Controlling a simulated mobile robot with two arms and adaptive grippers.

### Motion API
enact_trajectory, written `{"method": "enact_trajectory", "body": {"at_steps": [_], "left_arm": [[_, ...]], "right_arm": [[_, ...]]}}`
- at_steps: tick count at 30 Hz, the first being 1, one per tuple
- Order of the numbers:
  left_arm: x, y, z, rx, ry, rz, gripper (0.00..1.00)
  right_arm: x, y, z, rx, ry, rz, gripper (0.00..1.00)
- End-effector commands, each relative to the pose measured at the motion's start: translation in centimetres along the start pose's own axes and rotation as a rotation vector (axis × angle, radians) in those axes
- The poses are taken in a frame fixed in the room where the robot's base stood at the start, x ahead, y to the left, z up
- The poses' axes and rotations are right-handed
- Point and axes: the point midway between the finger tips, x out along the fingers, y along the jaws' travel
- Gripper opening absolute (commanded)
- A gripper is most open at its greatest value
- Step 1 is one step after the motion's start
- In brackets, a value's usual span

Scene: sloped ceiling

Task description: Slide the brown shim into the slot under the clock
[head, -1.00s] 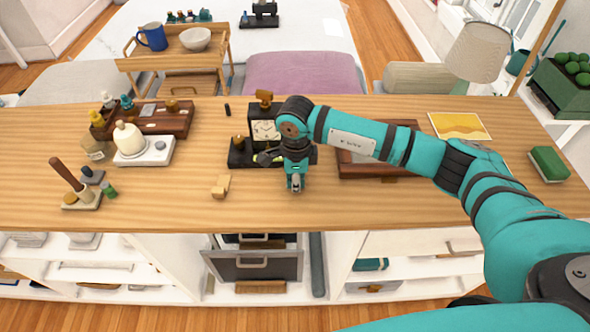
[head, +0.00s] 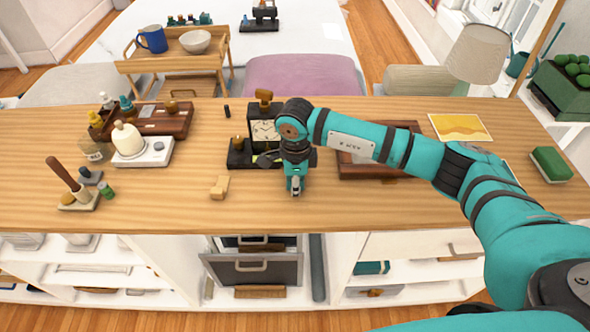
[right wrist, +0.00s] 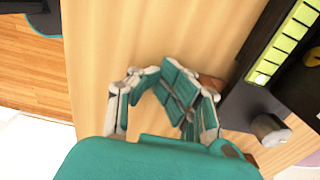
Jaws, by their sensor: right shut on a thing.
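The black clock (head: 264,130) with a pale dial stands on a black base (head: 238,158) near the middle of the counter. My right gripper (head: 295,187) points down just in front and to the right of the base. In the right wrist view its fingers (right wrist: 155,78) are bent inward and closed. A small brown piece, seemingly the brown shim (right wrist: 211,82), shows behind the right-hand finger, between it and a black body with a yellow-green strip (right wrist: 283,45). The fingers hide most of the piece. The slot cannot be made out. My left gripper is not in view.
A small light wooden block (head: 219,187) lies left of my right gripper. A brown tray (head: 375,168) is to the right, partly behind my arm.

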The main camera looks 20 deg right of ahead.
Motion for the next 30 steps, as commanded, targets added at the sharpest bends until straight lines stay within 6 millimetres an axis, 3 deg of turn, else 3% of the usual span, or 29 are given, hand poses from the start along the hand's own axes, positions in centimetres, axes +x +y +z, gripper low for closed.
{"method": "enact_trajectory", "body": {"at_steps": [1,7,30], "left_arm": [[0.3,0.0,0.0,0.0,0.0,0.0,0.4],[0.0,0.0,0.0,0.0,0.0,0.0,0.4],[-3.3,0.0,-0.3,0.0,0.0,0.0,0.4]], "right_arm": [[0.7,0.2,-0.2,0.0,0.008,0.009,0.0],[0.3,0.1,-0.2,-0.001,0.007,0.007,0.0],[-4.5,1.8,-0.1,-0.001,0.003,0.001,0.0]]}}
